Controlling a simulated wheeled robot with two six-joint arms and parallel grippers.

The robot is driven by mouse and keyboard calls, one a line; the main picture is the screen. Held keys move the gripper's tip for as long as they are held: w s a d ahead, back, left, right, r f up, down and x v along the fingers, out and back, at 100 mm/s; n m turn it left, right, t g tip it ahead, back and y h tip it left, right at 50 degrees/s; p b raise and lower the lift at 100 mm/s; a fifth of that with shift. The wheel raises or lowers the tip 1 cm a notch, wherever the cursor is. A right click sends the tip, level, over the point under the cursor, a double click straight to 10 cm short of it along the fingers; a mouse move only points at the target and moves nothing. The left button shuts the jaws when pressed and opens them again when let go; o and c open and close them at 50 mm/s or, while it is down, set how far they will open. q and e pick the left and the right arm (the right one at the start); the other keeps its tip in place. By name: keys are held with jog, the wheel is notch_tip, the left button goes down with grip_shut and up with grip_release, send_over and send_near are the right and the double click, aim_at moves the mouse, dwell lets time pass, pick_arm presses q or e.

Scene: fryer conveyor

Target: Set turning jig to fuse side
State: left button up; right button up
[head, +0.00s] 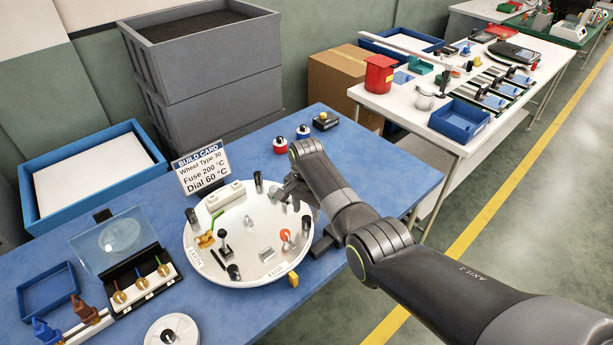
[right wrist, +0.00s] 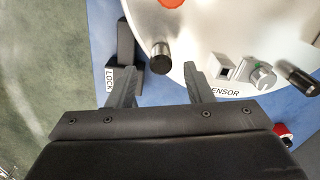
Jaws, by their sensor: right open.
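The turning jig is a round white turntable (head: 245,262) on the blue table. Its rim label reading FUSE (head: 277,270) faces the front, near a yellow tab (head: 293,280). A black peg (head: 306,226) stands near its right rim; in the right wrist view this peg (right wrist: 160,57) appears between and beyond my fingertips. A black block (right wrist: 126,45) with a LOCK label (right wrist: 110,80) is beside the rim. My right gripper (right wrist: 154,74) is open and empty at the turntable's right edge; in the head view its fingers are partly hidden. My left gripper is out of view.
The turntable carries several pegs, a red knob (head: 285,235) and a white block. A build card (head: 203,168) stands behind it. Blue table is clear at right (head: 385,170).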

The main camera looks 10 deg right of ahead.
notch_tip(320, 180, up, 13)
jog(key=b, duration=0.1)
jog(key=shift+f, duration=0.2)
jog(key=shift+f, duration=0.1)
